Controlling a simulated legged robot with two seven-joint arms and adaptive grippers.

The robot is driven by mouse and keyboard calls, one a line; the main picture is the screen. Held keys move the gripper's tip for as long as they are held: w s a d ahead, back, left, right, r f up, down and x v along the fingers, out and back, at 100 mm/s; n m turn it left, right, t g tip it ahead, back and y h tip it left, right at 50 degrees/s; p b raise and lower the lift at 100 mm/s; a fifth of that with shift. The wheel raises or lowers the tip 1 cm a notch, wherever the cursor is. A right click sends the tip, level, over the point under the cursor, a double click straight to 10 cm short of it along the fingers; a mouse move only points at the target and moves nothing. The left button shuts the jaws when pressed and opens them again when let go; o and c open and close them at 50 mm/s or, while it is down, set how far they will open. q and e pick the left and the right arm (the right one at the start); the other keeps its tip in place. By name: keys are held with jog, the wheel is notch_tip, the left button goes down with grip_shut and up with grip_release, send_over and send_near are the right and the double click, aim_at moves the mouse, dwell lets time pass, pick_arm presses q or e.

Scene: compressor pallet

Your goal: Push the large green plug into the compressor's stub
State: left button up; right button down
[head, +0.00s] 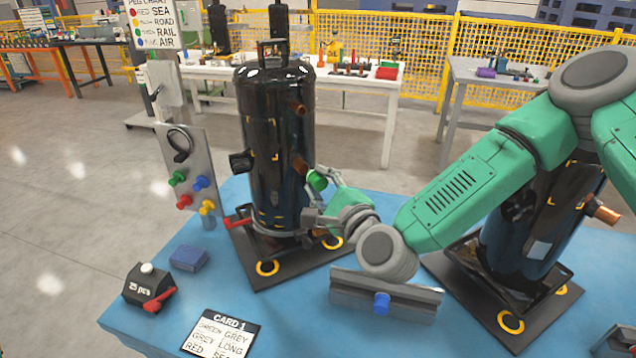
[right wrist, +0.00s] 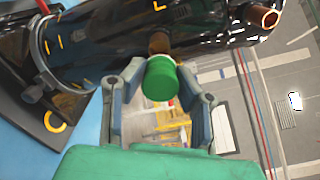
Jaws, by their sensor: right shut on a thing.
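The black compressor (head: 275,150) stands upright on a dark base on the blue pallet. The large green plug (head: 317,180) is at the end of its middle copper stub (head: 299,165). In the right wrist view the plug (right wrist: 161,82) lines up with the stub (right wrist: 159,43) and appears to meet it; how deep it sits is hidden. My right gripper (head: 322,195) is around the plug, shut on it, its fingers (right wrist: 165,105) to either side. My left gripper is out of view.
A second compressor (head: 540,220) stands at the right, behind my right arm. A panel with coloured plugs (head: 190,175) stands at left. A card (head: 221,334), blue block (head: 188,258) and black box (head: 148,287) lie in front.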

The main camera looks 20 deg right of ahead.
aim_at(311, 171)
jog(key=shift+w+a, duration=0.15)
jog(key=shift+a, duration=0.05)
jog(key=shift+w+a+b, duration=0.2)
jog(key=shift+w+b, duration=0.3)
jog(key=shift+w, duration=0.8)
dwell(0.7)
jog(key=shift+r, duration=0.1)
jog(key=c, duration=1.2)
grip_release()
jog(key=shift+o, duration=0.2)
jog(key=shift+d, duration=0.1)
jog(key=s+d, duration=0.2)
jog(key=s, duration=0.9)
jog(key=shift+s+d+f, duration=0.2)
jog(key=shift+s, duration=0.2)
